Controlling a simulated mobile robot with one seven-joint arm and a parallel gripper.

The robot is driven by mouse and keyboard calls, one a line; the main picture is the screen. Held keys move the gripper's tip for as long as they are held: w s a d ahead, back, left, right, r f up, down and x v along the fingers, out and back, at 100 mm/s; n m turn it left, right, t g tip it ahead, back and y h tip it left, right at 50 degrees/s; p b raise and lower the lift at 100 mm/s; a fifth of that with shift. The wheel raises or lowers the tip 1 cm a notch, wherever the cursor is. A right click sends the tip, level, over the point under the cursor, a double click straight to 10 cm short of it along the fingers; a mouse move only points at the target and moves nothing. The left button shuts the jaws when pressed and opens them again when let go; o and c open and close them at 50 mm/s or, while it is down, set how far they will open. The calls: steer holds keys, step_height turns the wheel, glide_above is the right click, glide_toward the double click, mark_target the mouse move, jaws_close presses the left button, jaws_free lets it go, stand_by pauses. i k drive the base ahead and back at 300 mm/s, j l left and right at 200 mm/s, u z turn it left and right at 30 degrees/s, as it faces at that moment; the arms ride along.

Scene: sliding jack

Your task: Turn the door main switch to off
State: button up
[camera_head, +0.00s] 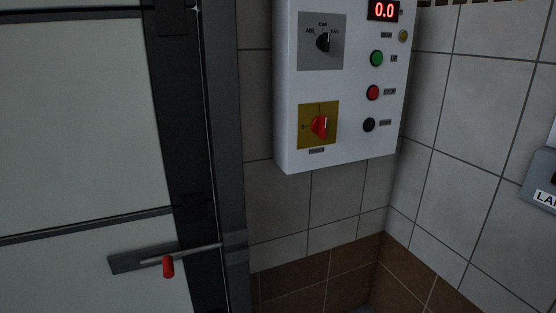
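The control panel is a white box (345,150) on the tiled wall at the upper middle of the head view. A red rotary switch (319,126) sits on a yellow plate (304,140) at its lower left. Its knob appears upright, slightly tilted; the marks on the plate are too small to read. The label below it is also unreadable. A black rotary switch (323,42) sits on a grey plate (310,60) above it. I cannot tell for certain which switch is the door main switch. My gripper is not in view.
The panel also has a red display (384,11) reading 0.0, with green (376,58), red (372,93) and black (369,125) buttons. A pale door (75,120) with a red-handled sliding bolt (168,266) is at left. A grey box (541,180) is at the right edge.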

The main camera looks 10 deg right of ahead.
mark_target(319, 126)
steer(key=i+j+z, duration=0.1)
steer(key=z, duration=0.3)
steer(key=i+j+z, duration=0.2)
steer(key=z, duration=0.2)
steer(key=i+j+z, duration=0.15)
steer(key=z, duration=0.25)
